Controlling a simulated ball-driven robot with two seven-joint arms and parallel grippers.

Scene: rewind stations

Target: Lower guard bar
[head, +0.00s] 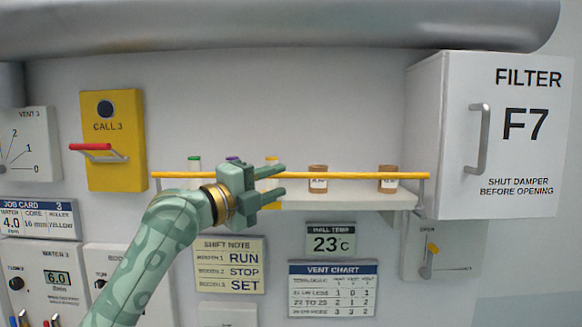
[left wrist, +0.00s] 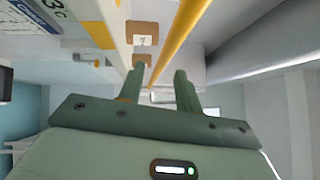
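The yellow guard bar (head: 350,175) runs level along the front of a white wall shelf (head: 345,199), held by a grey arm at each end. My left gripper (head: 284,179) is in front of the bar's middle, its fingers pointing right, roughly along the bar. The fingers are apart with nothing held. The bar passes behind the gripper and shows between the fingers in the head view. In the left wrist view, the bar (left wrist: 180,40) runs from the top edge down towards the gap between the fingertips (left wrist: 157,75). I cannot tell whether they touch it. My right gripper is out of view.
Brown jars (head: 388,180) and capped bottles (head: 194,164) stand on the shelf behind the bar. A white filter cabinet (head: 445,120) juts out at the right. A yellow call box (head: 127,170) with a red-gripped lever (head: 90,147) is at the left. A large duct (head: 280,25) crosses above.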

